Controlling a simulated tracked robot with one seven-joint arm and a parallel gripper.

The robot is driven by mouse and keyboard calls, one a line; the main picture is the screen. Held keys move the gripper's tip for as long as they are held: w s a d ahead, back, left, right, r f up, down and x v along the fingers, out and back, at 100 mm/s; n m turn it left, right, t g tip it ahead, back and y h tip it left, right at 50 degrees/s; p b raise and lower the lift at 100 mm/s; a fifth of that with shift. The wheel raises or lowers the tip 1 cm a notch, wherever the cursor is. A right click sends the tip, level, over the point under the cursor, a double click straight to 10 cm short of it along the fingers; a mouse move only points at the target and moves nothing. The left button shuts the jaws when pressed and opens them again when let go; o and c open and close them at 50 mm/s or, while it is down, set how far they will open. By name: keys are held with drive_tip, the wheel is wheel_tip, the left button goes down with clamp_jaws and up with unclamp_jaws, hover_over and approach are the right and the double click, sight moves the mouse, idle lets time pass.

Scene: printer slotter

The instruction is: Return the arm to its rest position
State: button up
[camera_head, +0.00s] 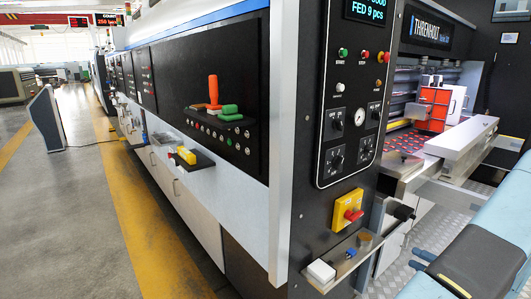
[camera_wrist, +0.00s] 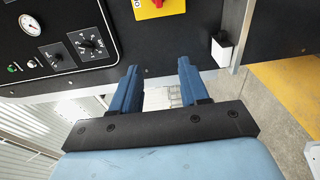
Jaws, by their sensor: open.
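My gripper (camera_wrist: 158,65) shows in the wrist view as two blue fingers on a black mount, set well apart with nothing between them. The fingers point toward the lower edge of the black control panel (camera_wrist: 90,30); I cannot tell if they touch anything.
The printer's black end panel (camera_head: 345,90) stands left of my arm, with a yellow switch box (camera_head: 347,197) and a small metal shelf (camera_head: 345,262) sticking out. A feed table (camera_head: 455,138) lies behind. The grey floor (camera_head: 60,220) at left is open.

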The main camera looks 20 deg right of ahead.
drive_tip(key=w+a+r+n+g+y, duration=0.1)
drive_tip(key=w+a+r+n+g, duration=0.3)
drive_tip(key=a+r+n+g, duration=0.5)
drive_tip(key=w+a+r+n+g+y, duration=0.1)
drive_tip(key=w+a+r+n+g, duration=0.25)
drive_tip(key=a+r+n, duration=0.9)
drive_tip(key=s+a+r+n+t+h, duration=0.1)
drive_tip(key=s+a+r+n+h, duration=0.3)
drive_tip(key=a+n, duration=0.6)
drive_tip(key=s+a+r+n+t+h, duration=0.1)
drive_tip(key=s+a+r+n+h, duration=0.4)
drive_tip(key=n, duration=1.2)
drive_tip(key=shift+s+a+r+h, duration=0.3)
drive_tip(key=shift+s+a+r, duration=1.95)
drive_tip(key=shift+a, duration=0.2)
